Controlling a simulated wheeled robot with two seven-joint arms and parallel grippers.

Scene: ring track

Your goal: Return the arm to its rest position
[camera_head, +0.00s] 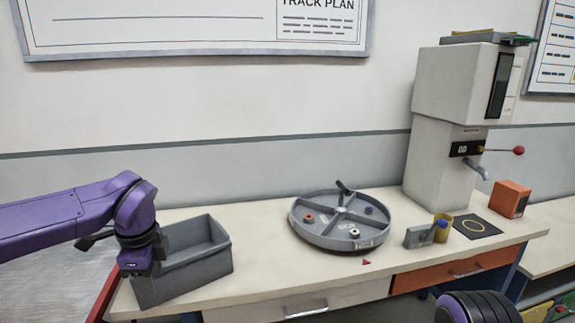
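My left arm comes in from the left, purple with black joints, and bends down at the wrist. My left gripper (138,264) points downward in front of the left side of a grey open bin (205,270) on the table. Its fingers are too small and dark to tell whether they are open or shut, and I see nothing held in it. A rounded black and purple part of my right arm shows at the bottom right edge. My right gripper is not in view.
A round grey divided tray (300,228) with several small parts stands mid-table (270,278).

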